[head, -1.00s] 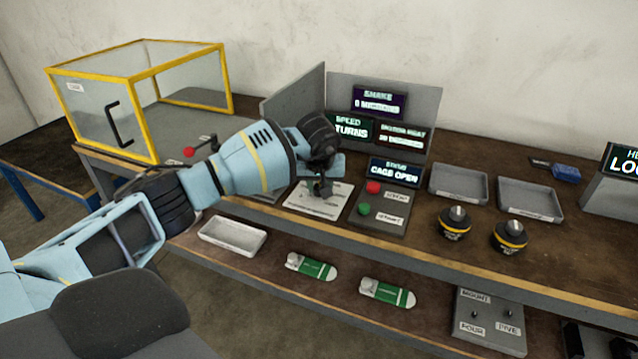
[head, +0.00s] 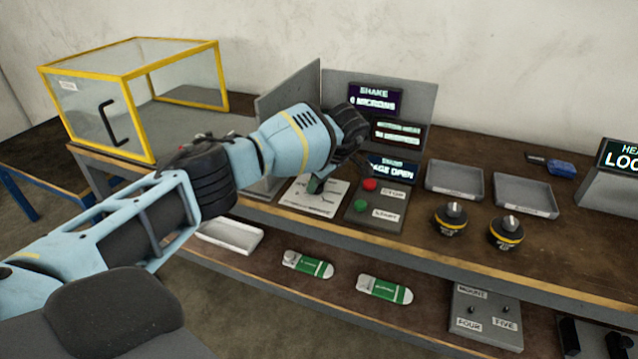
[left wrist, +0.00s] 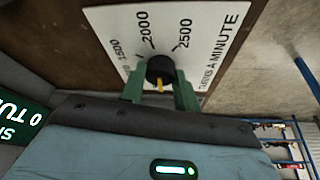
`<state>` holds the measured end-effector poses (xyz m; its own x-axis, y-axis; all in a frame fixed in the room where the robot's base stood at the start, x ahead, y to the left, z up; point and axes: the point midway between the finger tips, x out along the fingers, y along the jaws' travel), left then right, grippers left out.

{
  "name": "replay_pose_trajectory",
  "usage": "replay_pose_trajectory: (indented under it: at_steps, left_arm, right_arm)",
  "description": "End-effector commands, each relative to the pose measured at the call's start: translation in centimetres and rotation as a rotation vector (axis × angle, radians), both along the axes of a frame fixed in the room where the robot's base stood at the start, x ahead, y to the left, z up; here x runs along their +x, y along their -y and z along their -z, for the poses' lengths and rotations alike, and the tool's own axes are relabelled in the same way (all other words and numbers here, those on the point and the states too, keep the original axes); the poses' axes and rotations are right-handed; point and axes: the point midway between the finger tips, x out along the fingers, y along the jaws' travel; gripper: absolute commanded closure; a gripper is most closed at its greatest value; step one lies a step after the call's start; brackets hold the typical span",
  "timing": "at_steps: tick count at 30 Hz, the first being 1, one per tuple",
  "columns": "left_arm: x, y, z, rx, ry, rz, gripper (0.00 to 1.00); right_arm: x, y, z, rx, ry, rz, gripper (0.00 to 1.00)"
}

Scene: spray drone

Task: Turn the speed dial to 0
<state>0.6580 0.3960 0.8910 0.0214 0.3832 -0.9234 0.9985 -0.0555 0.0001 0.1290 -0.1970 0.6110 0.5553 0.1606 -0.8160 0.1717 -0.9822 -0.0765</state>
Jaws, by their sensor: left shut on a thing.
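The speed dial (left wrist: 160,66) is a black knob with a yellow pointer on a white plate (left wrist: 208,25), marked with numbers including 1500, 2000 and 2500. The pointer faces down the left wrist view, toward my gripper. My left gripper (left wrist: 160,84) is shut on the dial, one green finger on each side. A green speed screen (left wrist: 22,118), partly cut off in the left wrist view, reads 0.
A red button (head: 369,184) and a green button (head: 361,205) sit just right of the plate. Panels with screens (head: 375,97) stand behind. A yellow-framed cage (head: 140,95) is at left. Trays (head: 453,178) and black-yellow knobs (head: 452,217) are to the right.

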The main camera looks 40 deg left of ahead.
Motion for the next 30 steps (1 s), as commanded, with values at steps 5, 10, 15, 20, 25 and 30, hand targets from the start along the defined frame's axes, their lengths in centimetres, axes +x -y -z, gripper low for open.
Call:
replay_pose_trajectory:
  at_steps: [5, 10, 15, 20, 25, 30]
  left_arm:
    - [0.2, 0.0, 0.4, 0.0, -0.003, -0.17, 0.92]
    - [0.3, 0.0, 0.5, 0.0, -0.002, -0.317, 0.92]
    - [0.4, 0.0, 0.5, 0.0, -0.001, -0.437, 0.92]
    - [0.4, 0.0, 0.4, 0.0, -0.001, -0.52, 0.92]
    - [0.4, -0.1, 0.3, 0.0, -0.001, -0.576, 0.92]
    - [0.4, -0.1, 0.1, -0.001, -0.001, -0.599, 0.92]
  right_arm:
    - [-0.8, 0.0, 1.4, 0.0, -0.022, 0.0, 0.64]
    - [-0.9, -0.1, 2.5, 0.001, -0.03, 0.0, 0.64]
    - [-0.7, -0.1, 3.5, 0.003, -0.029, 0.001, 0.64]
    - [-0.5, -0.1, 4.4, 0.003, -0.03, 0.001, 0.64]
    - [-0.2, -0.1, 4.8, 0.004, -0.025, -0.001, 0.64]
    - [-0.1, -0.1, 4.8, 0.003, -0.022, -0.003, 0.64]
